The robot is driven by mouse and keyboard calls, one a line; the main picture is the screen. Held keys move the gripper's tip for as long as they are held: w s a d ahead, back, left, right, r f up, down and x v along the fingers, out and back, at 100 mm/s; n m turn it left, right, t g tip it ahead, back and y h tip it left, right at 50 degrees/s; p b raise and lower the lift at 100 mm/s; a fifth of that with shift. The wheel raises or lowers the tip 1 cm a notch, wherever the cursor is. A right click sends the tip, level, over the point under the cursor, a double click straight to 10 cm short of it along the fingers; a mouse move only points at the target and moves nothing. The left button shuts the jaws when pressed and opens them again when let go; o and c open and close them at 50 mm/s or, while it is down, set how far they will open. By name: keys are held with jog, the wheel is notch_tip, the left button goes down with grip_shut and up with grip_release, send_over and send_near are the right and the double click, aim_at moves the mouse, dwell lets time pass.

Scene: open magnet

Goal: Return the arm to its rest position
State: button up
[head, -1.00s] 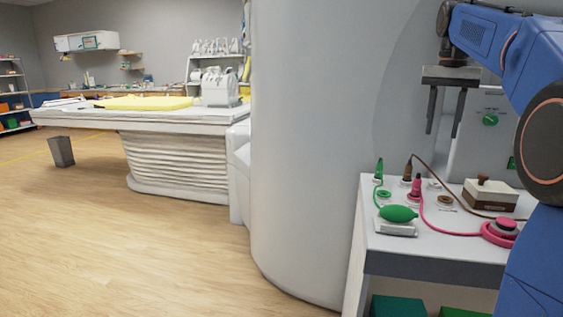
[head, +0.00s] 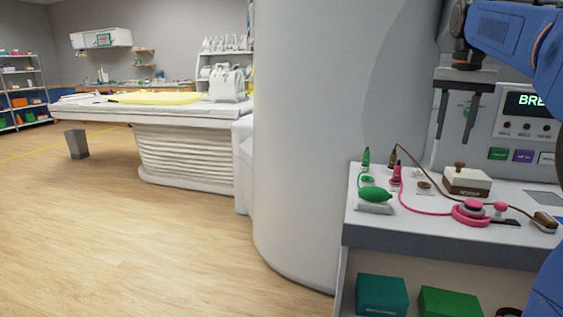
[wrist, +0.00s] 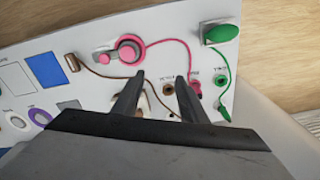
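My gripper (head: 456,115) hangs from my blue arm above the white cart top (head: 420,225) at the right of the head view. Its two dark fingers point down and stand apart, with nothing between them. In the wrist view my gripper (wrist: 160,85) also shows open, its fingers over the cart top. Below it lie a green bulb (head: 376,194) with a green plug (head: 366,158), a pink plug (head: 396,174) and a pink round piece with a cord (head: 473,208).
A panel with a lit display (head: 530,103) and coloured buttons stands behind the cart. The large white scanner housing (head: 310,150) is just left of it. Green bins (head: 382,295) sit on the shelf below. A patient table (head: 185,150) is further left. The wood floor (head: 130,240) is open.

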jog(key=s+a+f+n+t, duration=0.1)
jog(key=s+a+f, duration=0.3)
jog(key=s+f, duration=0.5)
jog(key=s+a+f+n+t, duration=0.2)
jog(key=s+a+f, duration=0.3)
jog(key=s+f, duration=0.5)
jog(key=s+a+f+n+t, duration=0.1)
jog(key=s+a+f+n, duration=0.3)
jog(key=s+f, duration=0.5)
notch_tip(320, 180, down, 4)
jog(key=shift+s+a+f, duration=0.1)
jog(key=shift+s+a, duration=0.05)
jog(key=shift+a, duration=0.35)
dwell(0.7)
